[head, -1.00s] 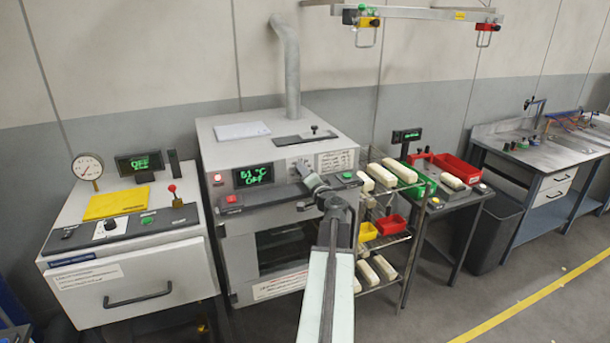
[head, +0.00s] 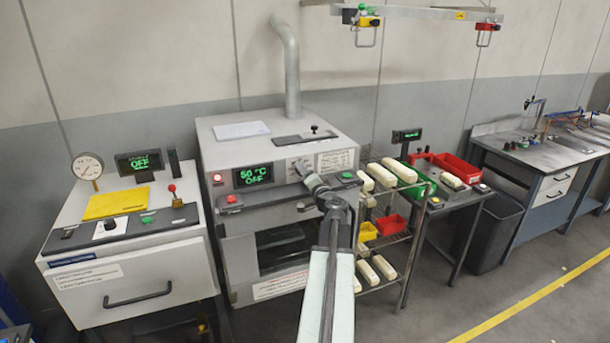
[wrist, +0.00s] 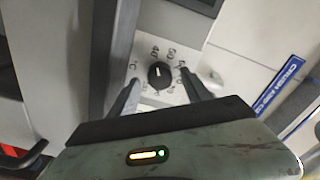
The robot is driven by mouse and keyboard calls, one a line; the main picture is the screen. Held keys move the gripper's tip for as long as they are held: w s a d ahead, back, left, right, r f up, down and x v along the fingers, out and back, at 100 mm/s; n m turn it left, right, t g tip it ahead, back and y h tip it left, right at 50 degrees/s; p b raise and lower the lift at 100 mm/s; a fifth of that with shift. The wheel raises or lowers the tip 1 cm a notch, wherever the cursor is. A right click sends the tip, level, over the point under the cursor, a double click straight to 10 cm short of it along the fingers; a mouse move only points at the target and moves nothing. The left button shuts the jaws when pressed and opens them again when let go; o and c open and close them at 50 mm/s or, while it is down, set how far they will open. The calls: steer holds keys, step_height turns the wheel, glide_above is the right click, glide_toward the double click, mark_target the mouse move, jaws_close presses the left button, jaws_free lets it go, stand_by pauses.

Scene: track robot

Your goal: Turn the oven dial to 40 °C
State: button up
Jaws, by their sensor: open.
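The oven (head: 220,155) stands in the middle of the head view, and its green display (head: 253,175) reads 50 °C, OFF. The black oven dial (wrist: 160,75) shows in the wrist view, on a pale scale with 40, 50 and further marks around it. A small light mark on the knob points roughly upward. My gripper (wrist: 159,80) is open, with one finger on each side of the dial; contact cannot be told. In the head view my gripper (head: 303,172) is at the oven's front panel and hides the dial.
A red button (head: 232,199) and a green button (head: 347,175) sit on the oven's front ledge. A rack of pale blocks (head: 383,175) stands close on the right. A cabinet with a yellow folder (head: 115,204) is on the left.

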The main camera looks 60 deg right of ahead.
steer(key=v, duration=0.7)
steer(key=shift+s, duration=0.15)
steer(key=shift+a, duration=0.15)
